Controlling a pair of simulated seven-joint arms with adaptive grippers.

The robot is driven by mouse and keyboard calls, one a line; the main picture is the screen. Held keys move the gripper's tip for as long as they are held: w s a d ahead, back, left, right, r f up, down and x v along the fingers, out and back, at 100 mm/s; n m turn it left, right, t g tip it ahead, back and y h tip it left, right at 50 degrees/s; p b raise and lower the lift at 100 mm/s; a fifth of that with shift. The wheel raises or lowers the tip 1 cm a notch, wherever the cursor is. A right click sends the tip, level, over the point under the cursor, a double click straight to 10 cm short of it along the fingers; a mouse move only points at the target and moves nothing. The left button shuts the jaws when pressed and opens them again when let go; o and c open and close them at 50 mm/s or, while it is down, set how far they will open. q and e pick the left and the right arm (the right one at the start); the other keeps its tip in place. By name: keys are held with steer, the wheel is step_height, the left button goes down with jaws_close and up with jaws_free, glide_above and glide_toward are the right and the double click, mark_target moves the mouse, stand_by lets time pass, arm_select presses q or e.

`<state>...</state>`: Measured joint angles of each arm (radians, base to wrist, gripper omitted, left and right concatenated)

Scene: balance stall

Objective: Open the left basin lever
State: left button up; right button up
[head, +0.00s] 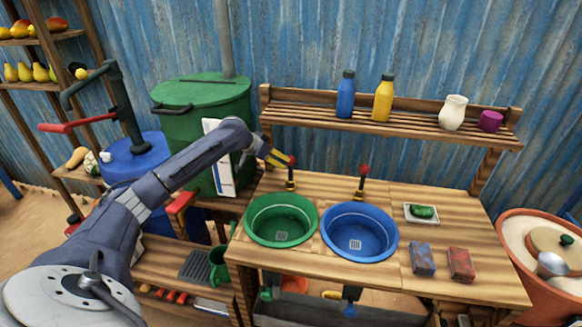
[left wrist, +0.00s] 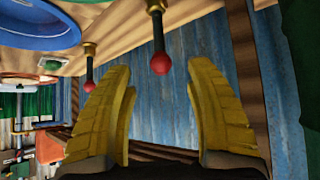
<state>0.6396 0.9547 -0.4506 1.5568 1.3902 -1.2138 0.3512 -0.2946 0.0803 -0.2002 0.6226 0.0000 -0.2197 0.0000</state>
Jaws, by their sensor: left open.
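The left basin lever (head: 291,161) is a short dark stem with a brass-coloured fitting and a red knob, standing behind the green basin (head: 247,226). My left gripper (head: 281,159) has yellow fingers and is just left of this knob in the head view. In the left wrist view, which is roughly upside down, the left gripper (left wrist: 160,78) is open. The left lever's red knob (left wrist: 162,64) shows in the gap between the fingertips; I cannot tell whether it is touched. The right basin lever (head: 364,170) stands behind the blue basin (head: 358,249). My right gripper is not in view.
A shelf (head: 330,116) with a blue bottle (head: 346,98), yellow bottle (head: 383,101), white jug (head: 452,113) and purple cup (head: 491,122) stands behind the levers. A green barrel (head: 185,110) is beside my left arm. A soap dish (head: 408,218) lies right of the basins.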

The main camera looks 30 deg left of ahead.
mark_target(290, 166)
arm_select(q)
steer(key=x, duration=1)
steer(key=shift+f, duration=0.1)
steer(key=shift+o, duration=0.4)
jaws_close()
